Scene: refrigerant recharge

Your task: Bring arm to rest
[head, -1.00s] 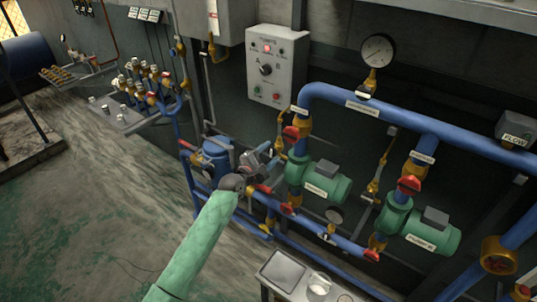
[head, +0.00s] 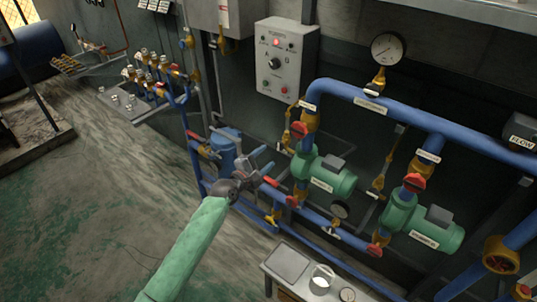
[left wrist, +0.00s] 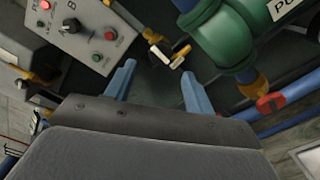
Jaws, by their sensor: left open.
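My left arm, in a green sleeve, comes up from the bottom of the head view. Its gripper (head: 264,160) is open in front of the blue pipework, left of the green pump (head: 325,172). In the left wrist view the two blue-grey fingers (left wrist: 160,88) are spread apart with nothing between them. Beyond them are a dark wall and a small yellow-and-white fitting (left wrist: 165,55). Whether the gripper touches any pipe cannot be told. My right gripper is not in view.
A control box (head: 287,60) and a gauge (head: 388,48) are above, and red-handled valves (head: 299,130) sit on the pipes. A small table (head: 287,262) stands at the bottom. The floor at left (head: 90,210) is clear.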

